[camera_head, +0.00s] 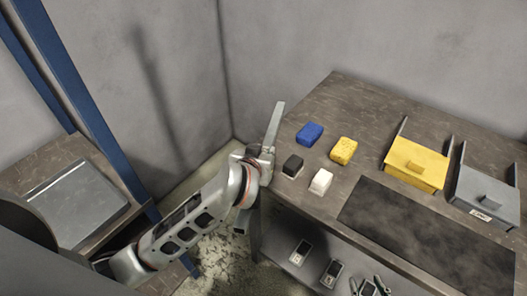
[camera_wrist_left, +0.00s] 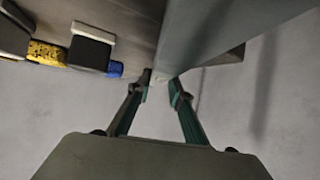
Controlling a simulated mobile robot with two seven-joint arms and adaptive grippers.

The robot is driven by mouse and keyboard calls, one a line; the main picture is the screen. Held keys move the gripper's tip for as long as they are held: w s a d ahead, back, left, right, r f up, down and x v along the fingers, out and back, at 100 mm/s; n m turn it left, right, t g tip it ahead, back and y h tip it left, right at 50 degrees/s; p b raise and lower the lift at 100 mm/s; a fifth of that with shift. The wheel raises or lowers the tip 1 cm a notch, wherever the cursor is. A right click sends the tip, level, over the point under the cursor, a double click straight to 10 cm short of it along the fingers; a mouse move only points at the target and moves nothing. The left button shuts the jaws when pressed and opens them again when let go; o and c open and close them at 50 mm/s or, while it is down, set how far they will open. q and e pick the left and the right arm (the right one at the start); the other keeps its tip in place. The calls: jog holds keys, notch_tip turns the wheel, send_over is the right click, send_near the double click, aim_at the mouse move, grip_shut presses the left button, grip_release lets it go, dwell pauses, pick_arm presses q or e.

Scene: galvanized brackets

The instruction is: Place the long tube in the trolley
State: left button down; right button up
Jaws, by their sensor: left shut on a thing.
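The long grey tube (camera_head: 273,124) stands up at a slant by the left edge of the workbench in the head view. My left gripper (camera_head: 262,155) is shut on it. In the left wrist view, the tube (camera_wrist_left: 215,28) passes beyond the closed fingers (camera_wrist_left: 163,78). A unit with blue posts (camera_head: 97,128) and a dark top stands at the far left, possibly the trolley; I cannot tell for sure. The gripper is to the right of it, apart from it. My right gripper is not in view.
The workbench (camera_head: 350,95) holds a blue block (camera_head: 309,134), yellow sponge (camera_head: 343,150), black block (camera_head: 292,166), white block (camera_head: 320,181), yellow bin (camera_head: 415,165) and grey bin (camera_head: 487,196). A grey tray (camera_head: 72,205) lies on the left unit. Small devices (camera_head: 300,252) sit on the lower shelf.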

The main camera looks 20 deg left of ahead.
pick_arm(q)
jog(key=c, duration=2.2)
grip_release()
jog(key=shift+f, duration=0.15)
jog(key=o, duration=0.4)
